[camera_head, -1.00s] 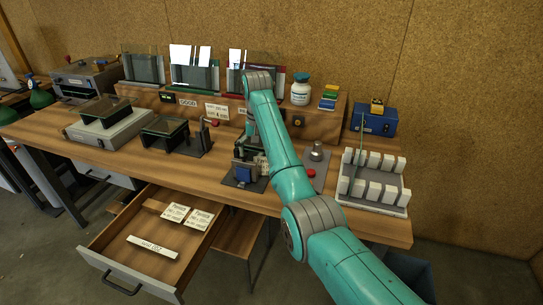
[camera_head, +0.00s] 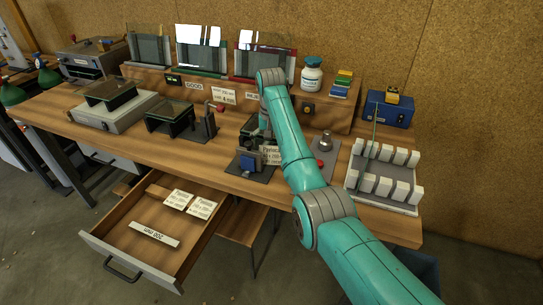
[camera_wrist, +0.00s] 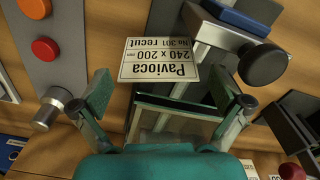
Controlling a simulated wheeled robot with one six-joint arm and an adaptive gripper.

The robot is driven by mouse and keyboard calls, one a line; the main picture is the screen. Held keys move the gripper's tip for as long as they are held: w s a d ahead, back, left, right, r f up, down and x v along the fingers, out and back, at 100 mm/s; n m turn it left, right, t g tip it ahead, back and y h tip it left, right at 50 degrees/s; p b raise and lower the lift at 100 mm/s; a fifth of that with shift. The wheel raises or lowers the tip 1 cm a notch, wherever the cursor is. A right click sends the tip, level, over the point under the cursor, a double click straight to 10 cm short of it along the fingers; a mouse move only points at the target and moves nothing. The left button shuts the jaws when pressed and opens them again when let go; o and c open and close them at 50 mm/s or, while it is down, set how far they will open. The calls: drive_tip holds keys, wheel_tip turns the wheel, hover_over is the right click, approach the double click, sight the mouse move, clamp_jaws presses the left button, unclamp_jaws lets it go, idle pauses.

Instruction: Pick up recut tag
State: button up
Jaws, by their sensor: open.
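The recut tag (camera_wrist: 160,60) is a small cream card printed "Pavioca 240 x 200 mm No 301 recut", upside down in the wrist view. It also shows in the head view (camera_head: 271,155) beside my forearm, at the dark fixture with a blue block (camera_head: 248,162). My gripper (camera_wrist: 159,82) is open. Its two fingers stand left and right of the tag's lower edge, with a gap on both sides. Whether the tag lies at the fingertips' depth I cannot tell. In the head view my arm largely hides the gripper.
A dark-framed glass piece (camera_wrist: 180,108) lies below the tag between the fingers. A plate with red and orange buttons (camera_wrist: 45,49) is at left. An open drawer (camera_head: 140,262) holds two other tags (camera_head: 190,203).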

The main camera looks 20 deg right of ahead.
sight(271, 155)
wheel_tip(271, 155, down, 5)
drive_tip(key=shift+s+r, duration=0.1)
drive_tip(key=shift+s, duration=0.05)
drive_tip(key=c, duration=0.5)
drive_tip(key=shift+r, duration=0.15)
